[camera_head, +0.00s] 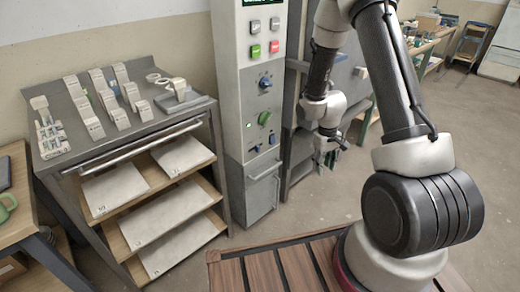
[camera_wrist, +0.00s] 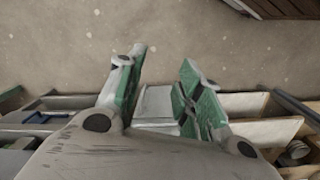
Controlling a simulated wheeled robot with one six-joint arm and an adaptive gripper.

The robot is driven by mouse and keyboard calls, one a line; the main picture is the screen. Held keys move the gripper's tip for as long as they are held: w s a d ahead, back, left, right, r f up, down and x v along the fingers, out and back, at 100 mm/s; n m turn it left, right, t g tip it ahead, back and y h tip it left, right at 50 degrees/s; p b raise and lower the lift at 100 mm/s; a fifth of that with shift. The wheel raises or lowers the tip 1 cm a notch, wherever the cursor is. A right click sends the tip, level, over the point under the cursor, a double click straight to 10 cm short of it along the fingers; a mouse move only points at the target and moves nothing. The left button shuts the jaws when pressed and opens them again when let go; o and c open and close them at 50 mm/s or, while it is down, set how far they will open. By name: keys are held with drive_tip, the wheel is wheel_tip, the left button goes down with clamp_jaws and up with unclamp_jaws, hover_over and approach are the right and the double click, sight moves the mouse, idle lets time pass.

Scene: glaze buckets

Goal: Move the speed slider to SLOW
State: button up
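A tall grey control column (camera_head: 233,110) stands in the middle of the head view. Its face carries several push buttons, a blue knob (camera_head: 265,83), a green knob (camera_head: 264,118) and a small dark control (camera_head: 257,148) lower down. The labels are too small to read. I cannot tell which control, if any, is the speed slider. My gripper (camera_head: 328,147) hangs to the right of the column, apart from its face. In the wrist view my gripper (camera_wrist: 159,72) has its green-padded fingers spread, with nothing held between them.
A metal rack (camera_head: 130,150) with sample tiles on top and pale boards below stands left of the column. Grey shelving (camera_head: 345,92) stands close behind my gripper. A slatted wooden surface (camera_head: 285,270) lies in front. Open concrete floor (camera_head: 480,150) is at right.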

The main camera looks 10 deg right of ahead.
drive_tip(key=w+a+f+n+t, duration=0.15)
drive_tip(key=w+f, duration=0.25)
drive_tip(key=f, duration=0.8)
drive_tip(key=n+t+y, duration=0.3)
drive_tip(key=t+y, duration=0.7)
drive_tip(key=t, duration=0.5)
approach(259, 148)
drive_tip(key=x, duration=0.2)
drive_tip(key=shift+m, duration=0.25)
drive_tip(key=x, duration=0.7)
drive_tip(key=shift+w+d, duration=0.1)
drive_tip(key=shift+w, duration=0.25)
drive_tip(key=shift+a, duration=0.2)
clamp_jaws()
